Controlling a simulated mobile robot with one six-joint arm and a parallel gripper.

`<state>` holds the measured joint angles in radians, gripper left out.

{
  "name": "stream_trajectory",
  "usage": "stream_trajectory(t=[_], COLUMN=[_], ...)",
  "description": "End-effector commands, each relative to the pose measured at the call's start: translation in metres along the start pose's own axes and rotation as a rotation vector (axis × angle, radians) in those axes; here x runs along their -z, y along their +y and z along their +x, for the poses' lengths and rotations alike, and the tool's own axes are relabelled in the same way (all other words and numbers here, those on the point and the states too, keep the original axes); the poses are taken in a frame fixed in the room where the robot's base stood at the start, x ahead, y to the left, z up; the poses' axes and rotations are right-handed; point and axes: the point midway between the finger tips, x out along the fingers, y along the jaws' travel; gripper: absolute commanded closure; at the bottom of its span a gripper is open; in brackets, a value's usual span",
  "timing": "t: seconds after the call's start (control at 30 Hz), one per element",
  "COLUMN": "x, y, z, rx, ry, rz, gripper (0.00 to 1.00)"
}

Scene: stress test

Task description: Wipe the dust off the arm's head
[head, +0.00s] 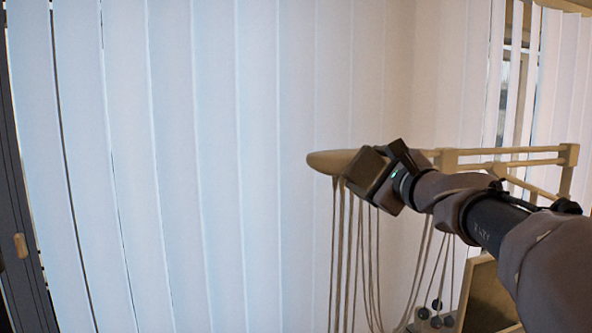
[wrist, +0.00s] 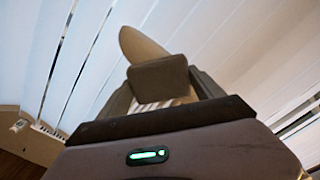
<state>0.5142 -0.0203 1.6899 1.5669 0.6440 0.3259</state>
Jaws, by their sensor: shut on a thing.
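A pale tan, rounded wooden-looking end (head: 328,161), which may be the arm's head, sticks out to the left of my gripper (head: 377,180) in the head view. Long thin cords hang below it. In the wrist view the tan end (wrist: 139,45) rises just beyond a grey-brown block (wrist: 158,78). The block sits between the fingers of my gripper (wrist: 160,88), which is shut on it. The block overlaps the tan piece in this view; I cannot tell whether they touch. No dust can be made out.
Pale vertical blinds (head: 200,150) fill the left and back. A tan frame with rails (head: 510,155) stands behind my arm at right. Several dark balls (head: 435,321) hang low on cords. A dark frame with a handle (head: 20,245) is at far left.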

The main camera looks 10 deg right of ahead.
Motion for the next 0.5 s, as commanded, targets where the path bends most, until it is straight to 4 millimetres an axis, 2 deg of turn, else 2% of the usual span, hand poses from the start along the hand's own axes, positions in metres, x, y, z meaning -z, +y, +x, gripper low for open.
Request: stream_trajectory(t=[0.5], x=[0.0001], y=[0.0003], z=[0.0106], rx=[0.0], ry=[0.0], rz=[0.0], gripper=[0.56])
